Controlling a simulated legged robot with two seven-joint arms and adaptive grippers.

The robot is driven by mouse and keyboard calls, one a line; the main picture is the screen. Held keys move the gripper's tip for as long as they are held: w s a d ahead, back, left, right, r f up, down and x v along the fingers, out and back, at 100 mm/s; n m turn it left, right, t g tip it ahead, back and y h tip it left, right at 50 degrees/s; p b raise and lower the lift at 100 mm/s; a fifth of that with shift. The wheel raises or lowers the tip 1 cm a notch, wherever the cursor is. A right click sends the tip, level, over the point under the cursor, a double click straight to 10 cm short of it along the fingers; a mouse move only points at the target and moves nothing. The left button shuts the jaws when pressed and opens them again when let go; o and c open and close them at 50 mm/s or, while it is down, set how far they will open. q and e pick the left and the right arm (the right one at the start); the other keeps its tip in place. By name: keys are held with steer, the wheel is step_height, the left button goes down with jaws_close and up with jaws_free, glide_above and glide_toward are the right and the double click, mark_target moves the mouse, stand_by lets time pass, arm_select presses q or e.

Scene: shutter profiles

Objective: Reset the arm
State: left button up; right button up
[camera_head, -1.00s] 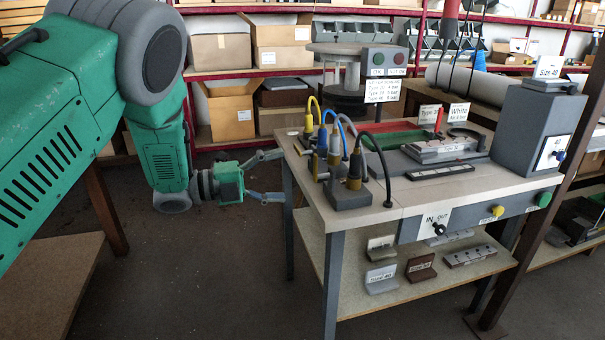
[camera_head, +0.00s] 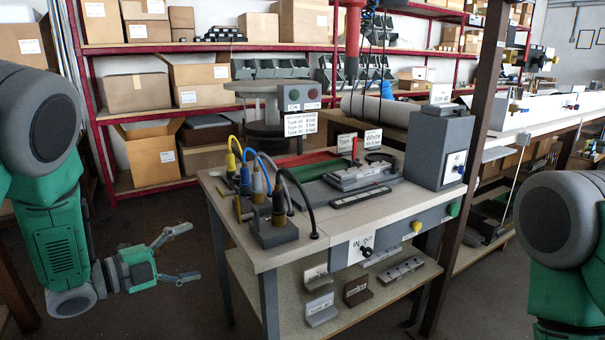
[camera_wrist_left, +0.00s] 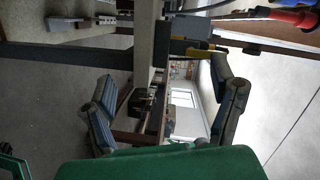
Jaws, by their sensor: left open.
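My left arm (camera_head: 60,240) is green and grey and comes in from the left in the head view. Its gripper (camera_head: 191,253) is open and empty, left of the workbench (camera_head: 330,235) and apart from it. In the left wrist view the spread fingers (camera_wrist_left: 165,72) show with nothing between them. My right arm (camera_head: 565,250) shows only in part at the right edge. Its gripper is out of view.
The workbench carries a block with cable plugs (camera_head: 270,233), a profile fixture (camera_head: 355,178) and a grey box (camera_head: 435,145). Small profiles (camera_head: 322,308) lie on its lower shelf. Red-framed shelving with cartons (camera_head: 140,92) stands behind. Floor between gripper and bench is clear.

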arm_select(q)
steer(key=s+f+n+y+p, duration=0.1)
steer(key=s+f+n+y, duration=0.5)
steer(key=f+n, duration=0.45)
steer(key=s+a+f+n+g+y+p, duration=0.1)
steer(key=s+f+n+g+y, duration=0.2)
steer(key=s+f, duration=0.4)
steer(key=s+f+n+g+y, duration=0.1)
steer(key=s+f+n+g, duration=0.3)
steer(key=s, duration=0.5)
steer(key=s+f+n+g+y+p, duration=0.1)
steer(key=s+n+g, duration=0.3)
steer(key=s, duration=1.1)
steer(key=shift+s+f+n+y, duration=0.35)
steer(key=shift+f+n, duration=0.2)
steer(key=shift+n, duration=0.2)
